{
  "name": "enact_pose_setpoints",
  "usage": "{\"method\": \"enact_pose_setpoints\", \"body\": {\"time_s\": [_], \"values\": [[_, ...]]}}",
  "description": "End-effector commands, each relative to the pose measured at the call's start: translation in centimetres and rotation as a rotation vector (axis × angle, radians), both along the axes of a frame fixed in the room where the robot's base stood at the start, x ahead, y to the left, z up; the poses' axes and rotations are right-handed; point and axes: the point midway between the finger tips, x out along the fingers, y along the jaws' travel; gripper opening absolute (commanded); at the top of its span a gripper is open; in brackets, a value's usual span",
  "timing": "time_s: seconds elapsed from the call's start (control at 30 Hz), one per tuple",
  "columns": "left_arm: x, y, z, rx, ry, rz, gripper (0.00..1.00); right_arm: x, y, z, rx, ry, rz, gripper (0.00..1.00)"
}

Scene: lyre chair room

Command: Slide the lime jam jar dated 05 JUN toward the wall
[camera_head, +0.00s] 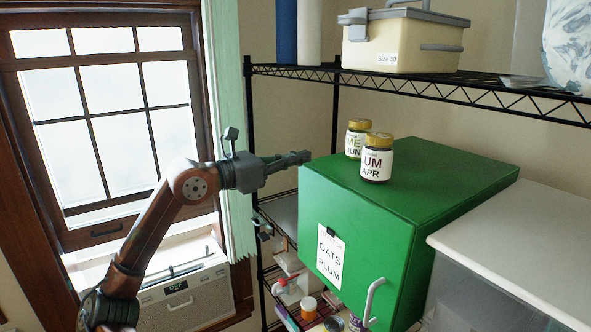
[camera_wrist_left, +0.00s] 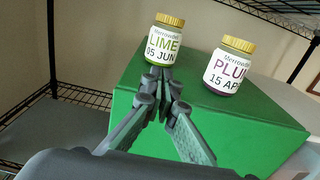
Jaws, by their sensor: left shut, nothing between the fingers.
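The lime jam jar (camera_wrist_left: 164,42), with a gold lid and a label reading LIME 05 JUN, stands upright on top of the green cabinet (camera_wrist_left: 268,118). In the head view the lime jar (camera_head: 354,143) is partly hidden behind the plum jar (camera_head: 376,160). The plum jar (camera_wrist_left: 229,68) reads PLUM 15 APR and stands to its right. My left gripper (camera_head: 305,157) is shut and empty at the cabinet's left edge, with a gap to the lime jar in the head view. In the wrist view its fingertips (camera_wrist_left: 161,76) overlap the jar's base. My right gripper is out of view.
A black wire shelf (camera_head: 420,84) with a beige box (camera_head: 402,42) runs above and behind the cabinet (camera_head: 445,187). A white-lidded bin (camera_head: 530,235) stands at the right. A window (camera_head: 105,100) is at the left. The cabinet top right of the jars is clear.

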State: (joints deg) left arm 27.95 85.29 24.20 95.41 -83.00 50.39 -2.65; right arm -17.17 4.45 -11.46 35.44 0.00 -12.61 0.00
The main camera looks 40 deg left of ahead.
Motion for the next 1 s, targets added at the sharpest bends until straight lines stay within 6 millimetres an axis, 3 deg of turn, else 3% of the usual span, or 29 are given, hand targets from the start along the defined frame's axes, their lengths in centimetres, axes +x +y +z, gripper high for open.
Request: {"method": "enact_pose_setpoints", "body": {"time_s": [0.13, 0.4, 0.57, 0.77, 1.0], "values": [[-1.0, 0.3, -0.1, 0.001, 0.0, 0.0, 0.0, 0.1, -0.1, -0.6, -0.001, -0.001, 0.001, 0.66], [-2.2, -2.0, -0.4, 0.01, -0.003, 0.049, 0.0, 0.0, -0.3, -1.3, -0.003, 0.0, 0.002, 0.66], [-2.1, -2.3, -0.3, 0.0, -0.002, 0.089, 0.0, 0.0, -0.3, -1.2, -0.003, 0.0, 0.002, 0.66], [0.2, -2.9, 0.0, -0.002, -0.001, 0.09, 0.0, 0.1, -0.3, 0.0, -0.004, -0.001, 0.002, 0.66], [5.1, -4.1, 0.1, -0.002, 0.0, 0.088, 0.0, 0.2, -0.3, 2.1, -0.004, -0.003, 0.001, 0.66]]}}
